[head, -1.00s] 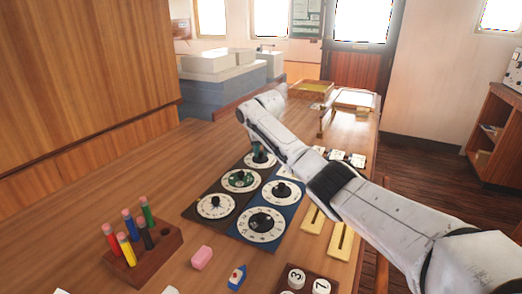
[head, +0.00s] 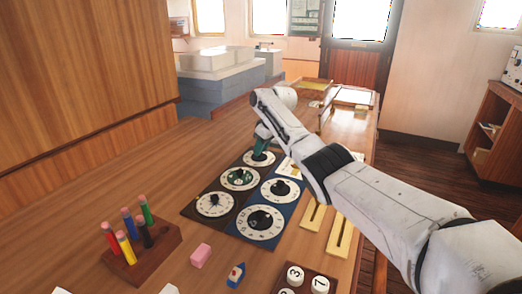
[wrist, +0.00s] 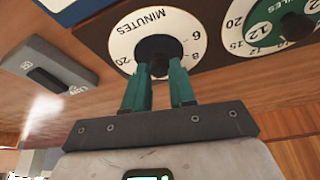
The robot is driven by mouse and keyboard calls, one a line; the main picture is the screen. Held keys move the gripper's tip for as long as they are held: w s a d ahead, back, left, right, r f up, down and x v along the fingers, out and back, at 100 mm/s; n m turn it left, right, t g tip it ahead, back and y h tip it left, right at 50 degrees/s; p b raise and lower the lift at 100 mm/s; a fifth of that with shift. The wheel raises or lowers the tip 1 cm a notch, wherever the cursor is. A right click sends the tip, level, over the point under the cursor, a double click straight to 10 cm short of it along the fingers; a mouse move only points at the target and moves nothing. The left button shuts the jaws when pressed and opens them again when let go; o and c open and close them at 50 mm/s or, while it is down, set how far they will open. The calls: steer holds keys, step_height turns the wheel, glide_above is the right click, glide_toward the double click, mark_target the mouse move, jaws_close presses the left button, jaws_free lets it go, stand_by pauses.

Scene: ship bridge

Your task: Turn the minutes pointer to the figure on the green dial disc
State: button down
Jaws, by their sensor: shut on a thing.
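The minutes dial (wrist: 125,42), a white ring marked MINUTES, fills the top middle of the wrist view. It also shows at the far end of the dial board in the head view (head: 247,160). My gripper (wrist: 160,72) is shut on the dark minutes pointer knob (wrist: 158,47) at its centre. The green fingers show in the head view too (head: 262,140). Which way the pointer points is hidden. The green dial disc (wrist: 262,36), inside a white ring, lies to the right. A figure on it appears to read 12.
Other dials (head: 262,222) with black knobs sit close by on the dark and blue boards. A grey box (wrist: 45,68) is left of the dial.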

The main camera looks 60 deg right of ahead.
steer(key=shift+n, duration=0.3)
steer(key=c, duration=0.9)
jaws_free()
steer(key=v, duration=1)
steer(key=shift+s+d+r+b, duration=0.1)
steer(key=shift+r+b, duration=0.2)
steer(key=shift+r, duration=0.1)
